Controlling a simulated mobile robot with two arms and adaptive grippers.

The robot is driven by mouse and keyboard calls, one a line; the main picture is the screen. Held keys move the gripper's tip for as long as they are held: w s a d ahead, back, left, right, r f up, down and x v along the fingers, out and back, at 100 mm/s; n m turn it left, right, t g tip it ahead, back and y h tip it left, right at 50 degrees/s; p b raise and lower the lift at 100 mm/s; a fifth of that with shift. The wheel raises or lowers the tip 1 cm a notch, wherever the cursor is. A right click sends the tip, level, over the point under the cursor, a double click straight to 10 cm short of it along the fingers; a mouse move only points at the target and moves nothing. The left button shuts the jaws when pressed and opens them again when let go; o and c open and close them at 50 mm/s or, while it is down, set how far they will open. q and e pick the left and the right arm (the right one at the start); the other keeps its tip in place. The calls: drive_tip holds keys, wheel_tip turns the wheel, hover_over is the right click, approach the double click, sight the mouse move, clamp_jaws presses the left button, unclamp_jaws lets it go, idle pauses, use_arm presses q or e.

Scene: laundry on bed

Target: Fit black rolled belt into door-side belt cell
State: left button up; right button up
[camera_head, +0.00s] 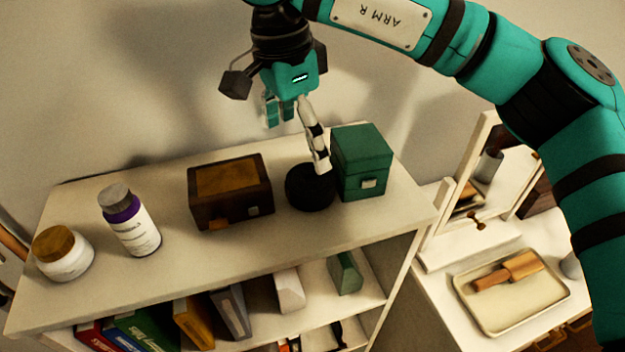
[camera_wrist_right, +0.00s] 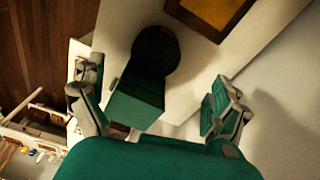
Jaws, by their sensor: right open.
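The black rolled belt (camera_head: 310,192) is a dark round coil on top of the white shelf unit, between a brown wooden box and a green box. It also shows in the right wrist view (camera_wrist_right: 156,50), beside the green box. My right gripper (camera_head: 295,142) is open and empty, above the shelf top. One finger overlaps the belt in the head view; I cannot tell any contact. In the right wrist view the open fingers (camera_wrist_right: 150,88) stand either side of the green box, with the belt beyond. I cannot make out a belt cell. My left gripper is not in view.
The green box (camera_head: 361,165) stands right of the belt, the brown box (camera_head: 230,190) left. A purple-white bottle (camera_head: 132,225) and a wooden-lidded jar (camera_head: 66,258) stand farther left on the shelf top (camera_head: 190,258). A tray (camera_head: 515,312) with a wooden brush lies lower right.

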sight(311, 178)
drive_tip(key=shift+d+f+p, duration=0.25)
drive_tip(key=shift+f+p, duration=0.05)
drive_tip(key=shift+f, duration=1.2)
drive_tip(key=f+p, duration=0.1)
drive_tip(key=d+f+p, duration=0.1)
drive_tip(key=f, duration=0.1)
drive_tip(key=shift+f+p, duration=0.25)
drive_tip(key=shift+p, duration=0.1)
drive_tip(key=shift+f, duration=0.6)
drive_tip(key=c, duration=1.5)
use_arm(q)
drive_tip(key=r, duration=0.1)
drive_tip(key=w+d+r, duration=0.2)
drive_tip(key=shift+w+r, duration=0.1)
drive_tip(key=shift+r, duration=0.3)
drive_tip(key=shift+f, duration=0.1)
use_arm(e)
drive_tip(key=shift+r, duration=0.15)
